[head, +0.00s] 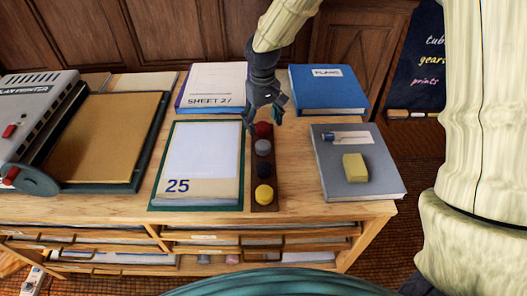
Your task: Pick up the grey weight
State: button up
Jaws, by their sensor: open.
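The grey weight (263,147) is a small round knob-like piece on a narrow dark wooden strip (265,207). It stands second from the back in a row, between a red weight (263,130) behind it and a dark weight (264,170) in front. A yellow weight (264,194) is at the near end. My gripper (264,122) is open, with its fingers pointing down around or just above the red weight, a little behind the grey one. I cannot tell its exact height. The grey weight is in plain view and apart from my fingers.
A sheet marked 25 (203,150) lies left of the strip. A grey book (384,187) with a yellow block (355,167) lies right. A blue book (328,88) and a SHEET 27 pad (211,83) are behind. A plan printer (38,110) stands far left.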

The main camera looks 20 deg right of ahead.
aim_at(264, 145)
jog(key=shift+s+d+f+p, duration=0.1)
jog(key=shift+f+p, duration=0.25)
jog(key=shift+f, duration=2.35)
jog(key=shift+s+f+p, duration=0.1)
jog(key=shift+f+p, duration=0.2)
jog(key=shift+f, duration=2.35)
jog(key=c, duration=1.5)
jog(key=shift+r, duration=0.1)
